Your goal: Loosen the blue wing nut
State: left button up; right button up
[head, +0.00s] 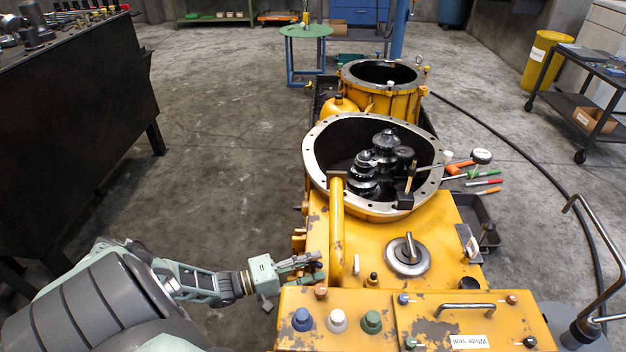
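A small blue fastener (404,298), which looks like the blue wing nut, sits at the far left corner of the yellow cover plate (470,325) on the near housing. It is too small to make out its wings. My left gripper (318,268) is to its left, beside the yellow pipe and above the near housing's left edge. Its two fingers look spread with nothing between them, and it is apart from the fastener. My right gripper is not in view.
Blue (302,319), white (338,320) and green (371,321) knobs stand left of the plate. The plate has a metal handle (465,310) and other corner fasteners. A yellow pipe (337,230) rises beside my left gripper. The open gear housing (315,150) lies beyond.

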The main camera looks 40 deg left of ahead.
pick_arm(q)
jog(key=v, duration=0.6)
jog(key=shift+s+a, duration=0.2)
jog(key=shift+s, duration=0.2)
